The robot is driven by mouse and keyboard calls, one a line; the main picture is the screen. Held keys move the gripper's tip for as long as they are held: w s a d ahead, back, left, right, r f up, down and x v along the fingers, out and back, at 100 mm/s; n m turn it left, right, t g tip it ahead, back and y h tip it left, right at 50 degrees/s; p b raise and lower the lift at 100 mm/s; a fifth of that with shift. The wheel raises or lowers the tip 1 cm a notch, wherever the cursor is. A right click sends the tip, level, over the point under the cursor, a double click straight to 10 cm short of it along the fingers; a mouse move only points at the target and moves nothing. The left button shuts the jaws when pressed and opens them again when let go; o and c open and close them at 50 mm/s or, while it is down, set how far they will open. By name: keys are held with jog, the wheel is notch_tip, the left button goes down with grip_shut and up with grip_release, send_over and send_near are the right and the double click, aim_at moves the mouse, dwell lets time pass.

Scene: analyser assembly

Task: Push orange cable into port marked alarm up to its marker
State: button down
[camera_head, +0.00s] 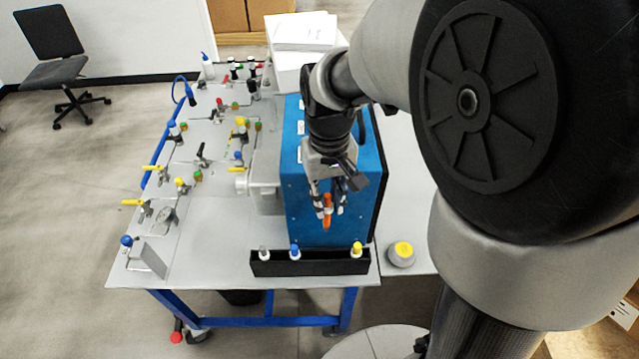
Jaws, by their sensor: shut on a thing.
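My gripper (329,205) points down in front of the blue analyser box (301,222). It is shut on the orange cable (327,220), a short orange piece that hangs upright below the fingertips. The port marked alarm cannot be made out in this view. The marker on the cable is too small to tell. My arm and gripper hide part of the box's top and front, and I cannot tell whether the cable touches the box.
A black rack (310,264) with several capped cables stands at the table's front edge. A grey round item with a yellow top (402,252) is to its right. Valves and fittings cover the grey panel (207,235) at left. White boxes (300,32) stand behind.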

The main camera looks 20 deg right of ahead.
jog(key=shift+r+p, duration=2.9)
jog(key=shift+r, duration=0.6)
jog(key=shift+f, duration=0.1)
